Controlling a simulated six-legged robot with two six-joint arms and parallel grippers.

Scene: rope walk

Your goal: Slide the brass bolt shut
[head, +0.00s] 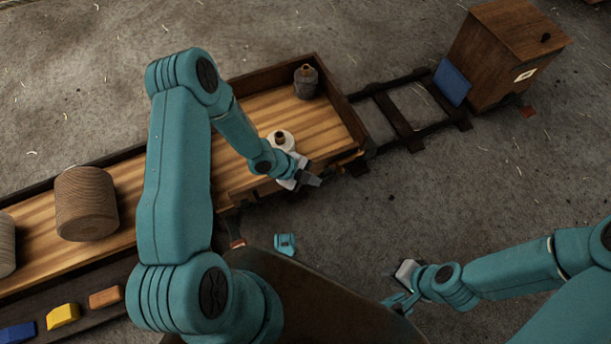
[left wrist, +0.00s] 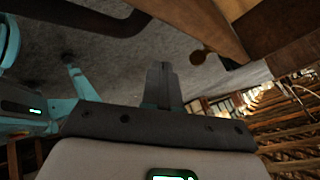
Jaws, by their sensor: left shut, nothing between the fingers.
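A small brass-coloured fitting (head: 348,156) shows on the near right corner of the wooden wagon (head: 357,128); it may be the bolt, but it is too small to tell how far it is slid. My left gripper (head: 314,180) is shut and empty beside the wagon's near side, a little left of that fitting. Its closed fingers also show in the left wrist view (left wrist: 163,85), pointing over the grey floor. A small round brown knob (left wrist: 200,57) is ahead of them there, apart from the fingers. My right gripper (head: 400,286) is low at the right, away from the wagon; its fingers are unclear.
The wagon bed carries a rope coil (head: 86,204), a dark bottle (head: 306,82) and a pale round item (head: 281,140). Rails (head: 395,112) run right to a wooden box (head: 507,50) with a blue panel (head: 452,82). Coloured blocks (head: 62,316) lie lower left.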

